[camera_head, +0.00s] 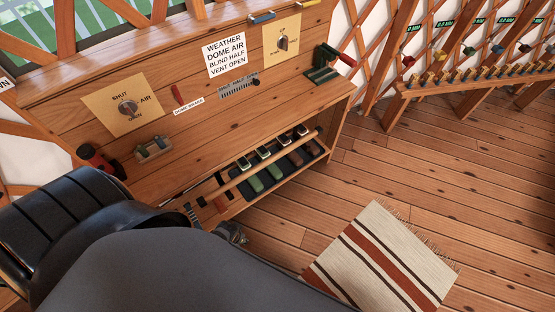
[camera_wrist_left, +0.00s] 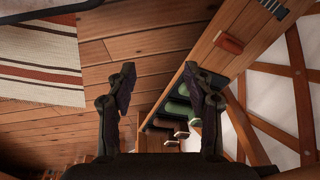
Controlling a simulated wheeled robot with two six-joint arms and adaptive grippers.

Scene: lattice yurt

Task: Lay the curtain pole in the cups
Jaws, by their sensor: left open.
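A pale wooden rod (camera_head: 247,174) runs slantwise in front of the lower shelf of the wooden cabinet in the head view. It may be the curtain pole, but I cannot tell whether it is loose or fixed. Its left end is hard to make out. I cannot identify the cups with certainty. My left gripper (camera_wrist_left: 160,82) is open and empty in the wrist view, its fingers apart above the floor and the shelf edge. In the head view my own arm hides most of it. My right gripper is not in view.
Green and brown slipper-like items (camera_head: 273,171) sit on the low shelf. The cabinet (camera_head: 190,75) carries dials, labels and a dark green bracket (camera_head: 321,74). A striped rug (camera_head: 385,262) lies on the floor. A pegged wooden rail (camera_head: 480,83) stands at right. Floor between is clear.

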